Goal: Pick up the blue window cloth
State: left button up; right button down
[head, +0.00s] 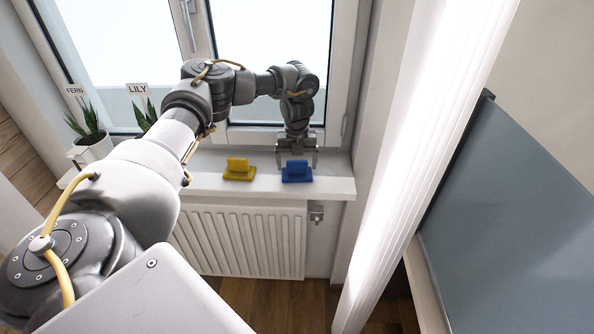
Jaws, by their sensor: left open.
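The blue window cloth (297,172) lies on the white windowsill (335,186), near its right end. It has a flat base with a raised block on top. A yellow cloth (239,170) of the same shape lies to its left. My left gripper (297,160) points down at the blue cloth with its fingers apart, one towards each side. I cannot tell whether the fingers touch the cloth. My right gripper is not in view.
A window stands behind the sill. Potted plants labelled FERN (92,135) and LILY (146,115) stand at the left. A white radiator (240,240) hangs below the sill. A bright white vertical panel (425,150) and a grey-blue board (520,210) are at the right.

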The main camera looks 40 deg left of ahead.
aim_at(296, 161)
pick_arm(q)
jog(key=c, duration=1.1)
jog(key=shift+r, duration=0.15)
jog(key=shift+w+r+b, duration=0.1)
jog(key=shift+r+b, duration=0.15)
jog(key=shift+b, duration=0.15)
jog(key=r, duration=0.3)
jog(key=shift+s, duration=0.2)
jog(key=s+r, duration=0.3)
jog(key=s, duration=0.1)
jog(key=s+d+r, duration=0.1)
jog(key=s+r, duration=0.2)
jog(key=s, duration=0.2)
jog(key=s+r, duration=0.3)
jog(key=s, duration=0.1)
jog(key=shift+s+d+r, duration=0.1)
jog(key=shift+s+d, duration=0.25)
jog(key=shift+d, duration=0.05)
